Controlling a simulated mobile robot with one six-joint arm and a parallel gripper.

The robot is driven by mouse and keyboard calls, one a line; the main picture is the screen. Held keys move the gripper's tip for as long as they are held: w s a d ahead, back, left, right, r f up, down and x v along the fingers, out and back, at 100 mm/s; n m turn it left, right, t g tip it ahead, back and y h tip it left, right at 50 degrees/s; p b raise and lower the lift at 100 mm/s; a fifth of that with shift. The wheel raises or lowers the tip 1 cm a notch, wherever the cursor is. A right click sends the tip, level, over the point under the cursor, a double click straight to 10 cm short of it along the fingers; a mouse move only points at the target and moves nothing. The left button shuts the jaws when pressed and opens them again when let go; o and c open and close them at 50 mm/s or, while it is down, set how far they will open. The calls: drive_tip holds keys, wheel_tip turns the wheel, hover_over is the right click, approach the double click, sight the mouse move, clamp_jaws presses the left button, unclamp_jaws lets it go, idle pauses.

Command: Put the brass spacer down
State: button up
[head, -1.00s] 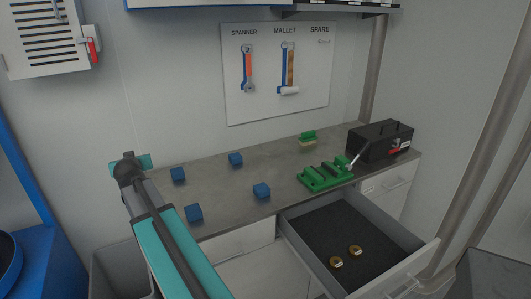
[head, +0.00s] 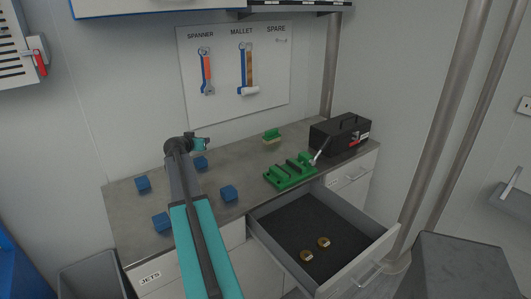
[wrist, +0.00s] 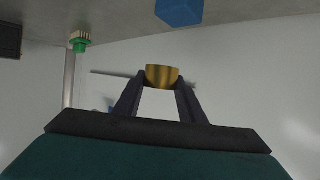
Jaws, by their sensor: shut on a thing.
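A brass spacer (wrist: 162,77) is held between the two dark fingers of my gripper (wrist: 161,82) in the wrist view. The fingers touch it on both sides, and it is clear of any surface. In the head view my gripper (head: 203,144) is raised above the back part of the grey workbench (head: 135,215); the spacer in it cannot be made out there. Two more brass spacers, a nearer one (head: 306,255) and a farther one (head: 323,242), lie in the open drawer (head: 285,223) with a dark lining.
Several blue blocks (head: 229,193) stand on the bench left of the green vise (head: 291,171). A green-topped brush (head: 271,136) and black toolbox (head: 340,135) stand farther back. A tool board (head: 225,110) hangs behind. Bare bench lies between blocks and vise.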

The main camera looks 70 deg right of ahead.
drive_tip(key=s+d+m+g+p, duration=0.1)
drive_tip(key=s+d+m+g, duration=0.25)
drive_tip(key=s+d, duration=1)
drive_tip(key=m+g, duration=0.2)
drive_tip(key=g, duration=0.1)
hover_over(271, 155)
drive_tip(key=shift+a+f+p, duration=0.1)
drive_tip(key=shift+a+p, duration=0.05)
drive_tip(key=shift+p, duration=0.25)
drive_tip(key=shift+f+p, duration=1.1)
drive_tip(key=shift+f, duration=2.05)
drive_tip(key=shift+f+p, duration=0.7)
drive_tip(key=shift+f, duration=1.15)
drive_tip(key=shift+f, duration=0.1)
drive_tip(key=o, duration=1.3)
